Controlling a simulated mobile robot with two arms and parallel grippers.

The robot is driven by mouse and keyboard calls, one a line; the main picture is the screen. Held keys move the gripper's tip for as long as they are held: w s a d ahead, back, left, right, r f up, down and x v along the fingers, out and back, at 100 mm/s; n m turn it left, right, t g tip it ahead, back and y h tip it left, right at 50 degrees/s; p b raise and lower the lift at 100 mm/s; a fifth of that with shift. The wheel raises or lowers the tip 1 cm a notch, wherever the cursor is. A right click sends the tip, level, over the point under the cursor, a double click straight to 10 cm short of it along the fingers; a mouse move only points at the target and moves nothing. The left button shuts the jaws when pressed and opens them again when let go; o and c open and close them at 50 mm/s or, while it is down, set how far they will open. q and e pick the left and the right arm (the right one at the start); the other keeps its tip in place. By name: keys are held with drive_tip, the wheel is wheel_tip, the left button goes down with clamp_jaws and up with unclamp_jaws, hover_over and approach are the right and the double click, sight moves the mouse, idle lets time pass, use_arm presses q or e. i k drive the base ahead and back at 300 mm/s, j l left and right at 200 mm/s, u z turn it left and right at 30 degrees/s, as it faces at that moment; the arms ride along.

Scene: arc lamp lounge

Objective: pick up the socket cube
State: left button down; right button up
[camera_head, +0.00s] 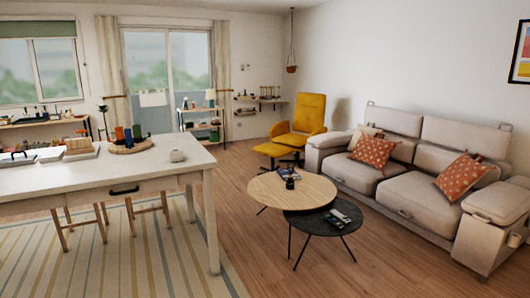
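I cannot pick out the socket cube for certain; objects on the tables are small at this distance. A small dark object (290,183) lies on the round wooden coffee table (265,190). A dark device with a lighter part (339,217) lies on the lower black round table (312,225). Neither of my grippers is in view.
The white table also holds a curved wooden stand (128,147) with coloured pieces and white trays (50,156). A beige sofa (400,180) stands right, a yellow armchair (307,115) and footstool (272,149) behind. Wooden floor is open between white table and coffee tables.

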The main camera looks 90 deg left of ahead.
sight(176, 155)
drive_tip(key=u, duration=3.45)
drive_tip(key=i+j, duration=0.15)
drive_tip(key=i, duration=0.45)
drive_tip(key=i+j, duration=0.2)
drive_tip(key=i, duration=0.45)
drive_tip(key=u, duration=0.05)
